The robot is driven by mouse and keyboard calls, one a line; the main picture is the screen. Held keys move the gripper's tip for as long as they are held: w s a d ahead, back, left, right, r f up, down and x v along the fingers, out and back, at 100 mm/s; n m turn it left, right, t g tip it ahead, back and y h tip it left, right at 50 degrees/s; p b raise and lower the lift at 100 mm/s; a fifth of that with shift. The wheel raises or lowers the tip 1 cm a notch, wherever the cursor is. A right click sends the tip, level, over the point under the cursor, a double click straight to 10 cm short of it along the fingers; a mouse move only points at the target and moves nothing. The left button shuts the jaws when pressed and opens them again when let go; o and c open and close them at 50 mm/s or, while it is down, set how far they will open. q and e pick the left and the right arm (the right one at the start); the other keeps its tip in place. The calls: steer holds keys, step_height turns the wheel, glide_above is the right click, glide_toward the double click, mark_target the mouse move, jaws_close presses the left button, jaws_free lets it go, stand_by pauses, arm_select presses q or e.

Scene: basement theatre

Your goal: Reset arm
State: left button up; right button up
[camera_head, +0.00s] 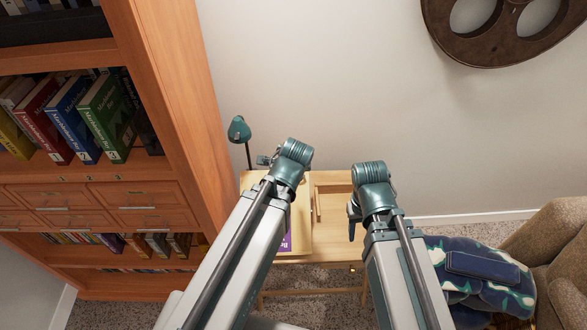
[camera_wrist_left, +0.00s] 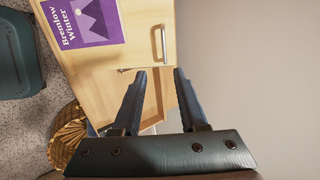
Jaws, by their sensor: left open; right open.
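Both of my arms reach forward over a light wooden desk (camera_head: 331,246) in the head view. My left gripper (camera_head: 265,160) is at the desk's back left, seen small and partly hidden by its wrist. In the left wrist view its two dark fingers (camera_wrist_left: 159,72) are apart with nothing between them. My right gripper (camera_head: 353,216) points down over the right part of the desk, open, with its fingers seen mostly edge-on. No object shows in either gripper.
A tall bookcase (camera_head: 178,100) stands close on the left. A green lamp (camera_head: 239,130) rises behind the desk. A purple printed cover (camera_wrist_left: 90,22) shows on the wood. An armchair (camera_head: 553,240) with a blue patterned cloth (camera_head: 480,275) stands right. A wall is behind.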

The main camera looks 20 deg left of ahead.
stand_by(0.3)
arm_select(q)
steer(key=s+d+f+n+g, duration=0.3)
steer(key=s+d+n+g, duration=0.3)
steer(key=s+d+n, duration=0.3)
steer(key=s+n, duration=0.1)
steer(key=s, duration=0.3)
steer(key=shift+s+d+n+h, duration=0.25)
steer(key=shift+d+n+h, duration=0.05)
steer(key=shift+d+n, duration=0.1)
